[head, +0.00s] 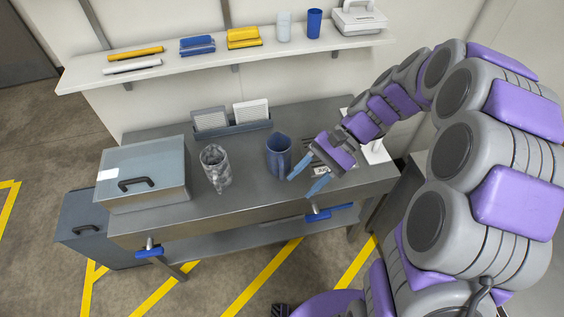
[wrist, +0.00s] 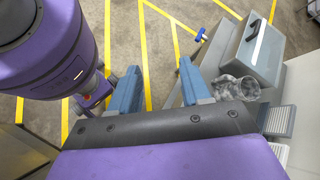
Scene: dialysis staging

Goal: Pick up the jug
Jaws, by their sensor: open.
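Two jug-like vessels stand upright on the steel table (head: 255,195). One is a dark blue jug (head: 279,157) near the middle.
A steel box with a lid (head: 145,175) stands at the table's left end. A rack with cards (head: 232,128) is behind the jugs. Blue clamps (head: 328,212) stick out at the front edge. A wall shelf (head: 220,57) with several items hangs above the table.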

